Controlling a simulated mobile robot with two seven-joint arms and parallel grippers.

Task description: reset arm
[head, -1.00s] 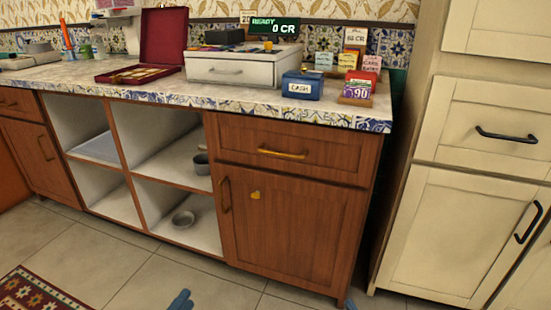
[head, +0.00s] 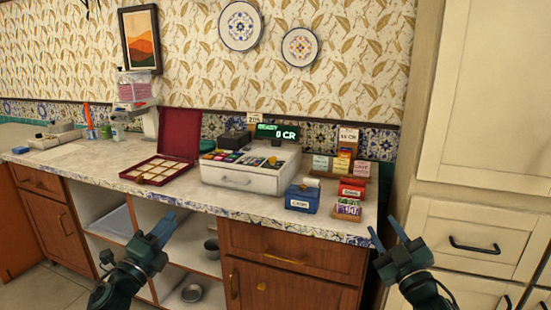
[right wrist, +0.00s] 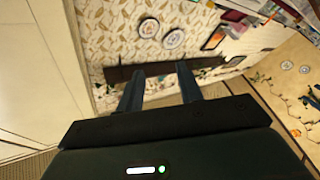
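My left gripper (head: 153,232) is raised in front of the open shelves below the counter. Its blue fingers stand apart with nothing seen between them. My right gripper (head: 386,232) is raised at the right, in front of the gap between the counter and the cream cabinets. Its two fingers are spread and empty. The right wrist view also shows the right gripper (right wrist: 158,85) open, with only the distant room beyond its fingers. Neither gripper touches anything that I can see.
The counter (head: 90,163) carries a cash register (head: 240,180), an open red box (head: 160,170), a blue cash box (head: 302,197) and small card stands (head: 350,190). Cream cabinets (head: 485,150) stand at the right. The air between my grippers and the counter looks clear.

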